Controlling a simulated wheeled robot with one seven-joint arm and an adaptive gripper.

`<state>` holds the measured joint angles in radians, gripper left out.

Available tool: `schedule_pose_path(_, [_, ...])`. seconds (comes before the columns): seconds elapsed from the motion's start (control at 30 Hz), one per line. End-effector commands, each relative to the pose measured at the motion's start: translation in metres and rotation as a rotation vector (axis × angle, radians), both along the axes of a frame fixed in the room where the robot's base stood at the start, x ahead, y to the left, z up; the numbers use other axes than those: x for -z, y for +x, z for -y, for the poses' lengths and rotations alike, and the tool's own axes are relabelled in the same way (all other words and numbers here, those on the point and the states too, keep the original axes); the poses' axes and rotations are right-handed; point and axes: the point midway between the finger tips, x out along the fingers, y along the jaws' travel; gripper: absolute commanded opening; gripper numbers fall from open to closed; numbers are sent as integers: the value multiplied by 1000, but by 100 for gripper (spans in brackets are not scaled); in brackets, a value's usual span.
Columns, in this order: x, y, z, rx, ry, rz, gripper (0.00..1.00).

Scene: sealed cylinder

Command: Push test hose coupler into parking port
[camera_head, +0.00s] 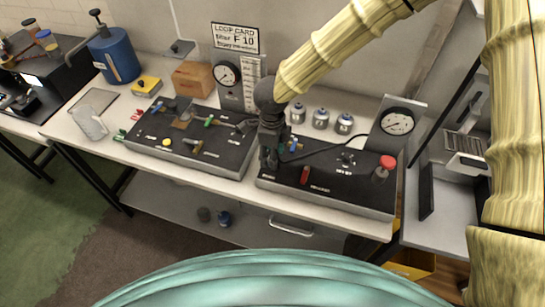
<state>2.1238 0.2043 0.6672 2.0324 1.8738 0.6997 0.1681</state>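My gripper (270,162) is black and points down over the left end of the right-hand black panel (335,188). A thin black hose (330,150) arcs across this panel from the right and runs to behind or beside my gripper. Its end and the coupler are too small or hidden to make out. Small blue and green parts (293,146) show just right of my fingers. I cannot tell which part is the parking port. The fingers are dark against the dark panel, so I cannot see whether they hold the coupler.
A red lever (305,174) and a red mushroom button (384,167) stand on the right panel, with a gauge (397,121) behind. The left panel (190,140) carries several valves. A wooden box (192,79) and blue cylinder (114,56) stand left.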

Motion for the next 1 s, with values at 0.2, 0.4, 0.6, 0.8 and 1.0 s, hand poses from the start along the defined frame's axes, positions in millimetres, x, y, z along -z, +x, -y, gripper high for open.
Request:
schedule_pose_path(0.2, [-42, 1, 0, 1, 2, 3, 47])
schedule_pose_path(0.4, [-74, 1, 0, 0, 3, 2, 47])
schedule_pose_path(0.6, [-92, 0, 0, -1, 1, 1, 47])
schedule_pose_path(0.8, [-97, 0, 0, -1, 0, 0, 47])
schedule_pose_path(1.0, [-97, 0, 0, -1, 0, 0, 47])
